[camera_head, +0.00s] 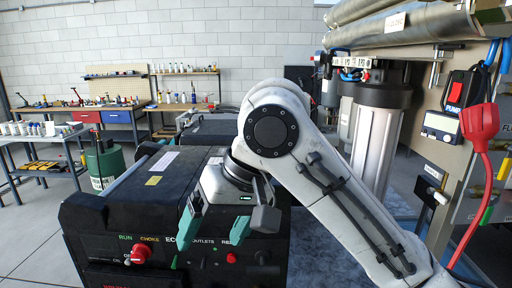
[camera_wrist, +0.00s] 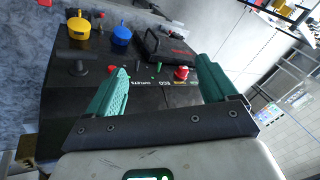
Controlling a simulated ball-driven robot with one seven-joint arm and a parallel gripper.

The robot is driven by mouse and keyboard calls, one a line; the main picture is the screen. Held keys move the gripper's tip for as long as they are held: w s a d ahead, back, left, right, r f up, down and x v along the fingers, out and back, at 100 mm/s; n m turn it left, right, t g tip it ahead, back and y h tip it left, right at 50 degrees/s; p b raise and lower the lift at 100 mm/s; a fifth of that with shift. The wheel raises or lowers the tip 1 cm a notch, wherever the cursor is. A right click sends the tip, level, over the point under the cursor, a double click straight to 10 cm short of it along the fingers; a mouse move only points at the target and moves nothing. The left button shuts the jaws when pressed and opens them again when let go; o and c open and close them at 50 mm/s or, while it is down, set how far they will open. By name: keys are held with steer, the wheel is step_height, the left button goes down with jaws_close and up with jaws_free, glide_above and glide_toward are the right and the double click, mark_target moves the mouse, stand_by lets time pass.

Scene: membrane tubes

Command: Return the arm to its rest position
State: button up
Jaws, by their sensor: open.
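My white arm (camera_head: 335,190) rises from the lower right in the head view, bends at a large elbow joint and reaches down to the left. My gripper (camera_head: 208,232) hangs in front of the black generator's control panel. Its two teal fingers are spread apart with nothing between them. In the wrist view my gripper (camera_wrist: 162,80) is also open and empty, with the panel beyond it. The generator (camera_head: 105,212) has a red knob (camera_head: 138,254) at lower left. I cannot tell how far the fingertips are from the panel.
A yellow cap (camera_wrist: 79,26) and a blue cap (camera_wrist: 121,36) show in the wrist view.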

steer(key=s+d+f+m+t+y+b, duration=0.1)
steer(key=d+f, duration=0.3)
steer(key=f, duration=0.5)
steer(key=s+d+f+m+t, duration=0.15)
steer(key=d+f, duration=0.25)
steer(key=f, duration=0.5)
steer(key=s+d+f+m+t+y+b, duration=0.15)
steer(key=d+f, duration=0.25)
steer(key=f, duration=0.6)
steer(key=s+d+f+m+g+h, duration=0.1)
steer(key=s+d+f+h, duration=0.1)
steer(key=s+d+f, duration=0.3)
steer(key=s+d+f+g+h, duration=0.1)
steer(key=s+d+f+h, duration=0.2)
steer(key=s+d, duration=0.6)
steer(key=s+d+f+m+g+h, duration=0.1)
steer(key=s+d+f+h, duration=0.1)
steer(key=s+d+f, duration=0.5)
steer(key=s, duration=0.4)
steer(key=shift+d+f+m+h, duration=0.25)
steer(key=shift+f+m+h, duration=0.05)
steer(key=shift+f+h, duration=0.1)
